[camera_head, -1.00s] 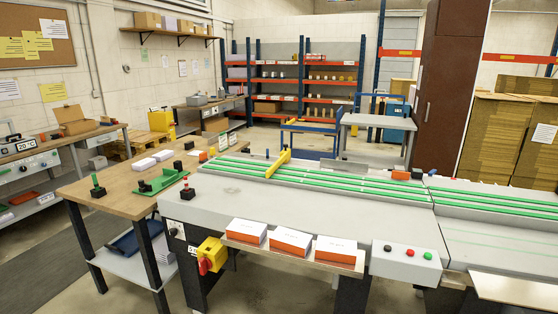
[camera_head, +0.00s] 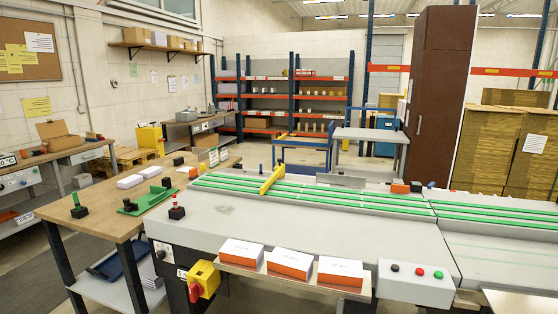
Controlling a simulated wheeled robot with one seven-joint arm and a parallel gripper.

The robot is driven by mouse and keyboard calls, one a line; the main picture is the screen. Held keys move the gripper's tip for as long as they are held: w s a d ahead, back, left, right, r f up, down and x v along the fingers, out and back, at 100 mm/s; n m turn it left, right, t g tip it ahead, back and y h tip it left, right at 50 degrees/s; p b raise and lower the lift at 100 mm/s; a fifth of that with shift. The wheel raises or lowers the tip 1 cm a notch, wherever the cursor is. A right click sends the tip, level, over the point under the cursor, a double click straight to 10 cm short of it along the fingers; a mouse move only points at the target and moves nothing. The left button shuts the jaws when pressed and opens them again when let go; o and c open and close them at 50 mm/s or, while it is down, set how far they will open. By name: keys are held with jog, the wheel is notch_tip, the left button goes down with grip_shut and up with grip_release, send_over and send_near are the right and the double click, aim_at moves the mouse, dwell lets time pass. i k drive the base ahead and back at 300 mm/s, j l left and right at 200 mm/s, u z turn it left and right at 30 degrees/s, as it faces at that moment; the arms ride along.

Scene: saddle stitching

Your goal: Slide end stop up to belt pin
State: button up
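A yellow bar (camera_head: 272,180), which looks like the end stop, lies across the green belts (camera_head: 318,189) near the left end of the grey machine bed (camera_head: 300,222). A grey upright plate (camera_head: 341,180) stands on the bed to the right of the bar, apart from it. The belt pin is too small to tell with certainty. A small blue knob (camera_head: 260,168) stands at the far side, just left of the bar. My gripper is not in view.
Three white-and-orange stacks (camera_head: 290,263) sit on a front ledge. A button box (camera_head: 416,282) is to their right. A yellow-and-red switch (camera_head: 203,279) hangs at the front left. A wooden table (camera_head: 108,205) with a green fixture (camera_head: 150,199) adjoins on the left.

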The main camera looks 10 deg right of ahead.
aim_at(280, 169)
jog(key=i+j+z, duration=0.1)
jog(key=i+j, duration=0.35)
jog(key=i, duration=0.25)
jog(key=i+j+z, duration=0.1)
jog(key=i+j, duration=0.4)
jog(key=i, duration=0.15)
jog(key=i+j, duration=0.55)
jog(key=i+z, duration=0.05)
jog(key=i, duration=0.1)
